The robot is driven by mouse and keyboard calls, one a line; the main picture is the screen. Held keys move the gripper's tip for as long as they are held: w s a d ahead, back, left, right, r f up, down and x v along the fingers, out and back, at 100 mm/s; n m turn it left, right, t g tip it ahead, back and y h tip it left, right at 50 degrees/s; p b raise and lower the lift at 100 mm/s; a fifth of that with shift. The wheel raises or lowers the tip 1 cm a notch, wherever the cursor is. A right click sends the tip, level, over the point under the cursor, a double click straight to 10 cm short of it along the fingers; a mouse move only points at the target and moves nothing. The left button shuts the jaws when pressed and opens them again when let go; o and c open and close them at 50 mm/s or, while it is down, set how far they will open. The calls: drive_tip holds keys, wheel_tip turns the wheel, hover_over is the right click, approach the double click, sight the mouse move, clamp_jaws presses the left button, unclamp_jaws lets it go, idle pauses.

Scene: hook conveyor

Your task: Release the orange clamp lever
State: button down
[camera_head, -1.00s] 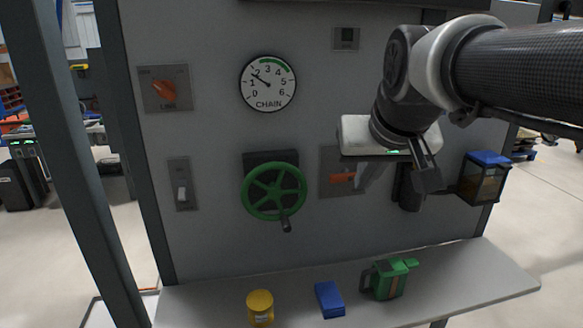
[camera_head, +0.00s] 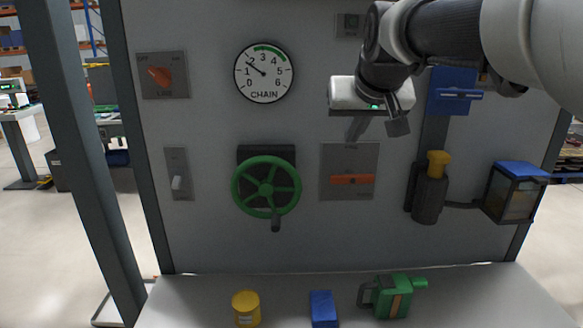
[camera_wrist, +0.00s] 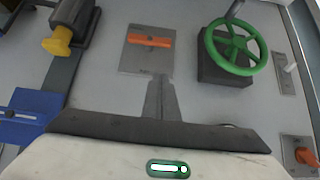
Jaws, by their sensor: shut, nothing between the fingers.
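The orange clamp lever (camera_head: 351,180) lies level across a grey plate (camera_head: 338,151) on the panel, right of the green handwheel. It also shows level in the wrist view (camera_wrist: 149,40), at top centre. My gripper (camera_head: 398,125) is up and right of the lever, in front of the panel and apart from it. Its fingers are shut together and empty. In the wrist view the fingers (camera_wrist: 158,99) point toward the lever's plate, with their tips below the lever in that picture.
The green handwheel (camera_head: 265,187) sticks out left of the plate. A dark cylinder with a yellow cap (camera_head: 437,164) and a lantern-like box (camera_head: 514,191) stand out at right. A yellow can (camera_head: 246,308), a blue block (camera_head: 323,308) and a green jug (camera_head: 393,296) rest on the shelf below.

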idle(0.3)
hover_over(338, 175)
drive_tip(key=s, duration=0.3)
wheel_tip(338, 175, down, 7)
wheel_tip(338, 175, down, 4)
drive_tip(key=shift+w+d+f+b, duration=0.1)
drive_tip(key=shift+w+d+b, duration=0.05)
drive_tip(key=shift+b, duration=0.25)
drive_tip(key=shift+w+f, duration=0.1)
drive_tip(key=shift+a+h, duration=0.2)
drive_tip(key=shift+h, duration=0.1)
drive_tip(key=shift+b, duration=0.3)
